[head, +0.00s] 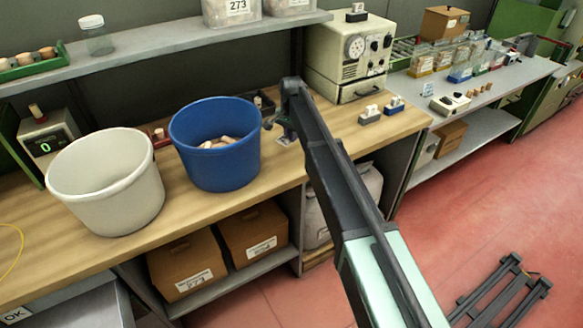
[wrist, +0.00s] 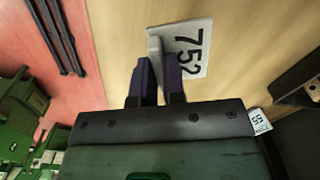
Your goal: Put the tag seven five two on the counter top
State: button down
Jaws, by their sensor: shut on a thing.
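The tag seven five two (wrist: 194,48) is a white plate with black digits, seen face-on in the wrist view. A pale grey piece at its left edge sits between the fingers of my gripper (wrist: 157,60), which is shut on it. The wooden counter top (wrist: 122,35) is behind the tag; I cannot tell whether they touch. In the head view the counter top (head: 345,128) runs along the wall. There my gripper (head: 281,132) is low over it, right of the blue bucket, with the tag (head: 286,142) small and partly hidden by my arm.
A blue bucket (head: 218,165) with corks and a white bucket (head: 108,190) stand left of my gripper. A beige instrument (head: 345,60) stands behind to the right. Two small blocks (head: 370,115) sit near the right end. Another small tag (wrist: 259,121) shows in the wrist view.

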aim_at(292, 157)
notch_tip(292, 157, down, 8)
jog(key=b, duration=0.5)
jog(key=shift+r, duration=0.5)
jog(key=shift+f, duration=0.2)
jog(key=c, duration=1.2)
grip_release()
jog(key=shift+r, duration=0.1)
notch_tip(292, 157, up, 12)
jog(key=p, duration=1.2)
jog(key=shift+r, duration=0.25)
jog(key=shift+f, duration=0.1)
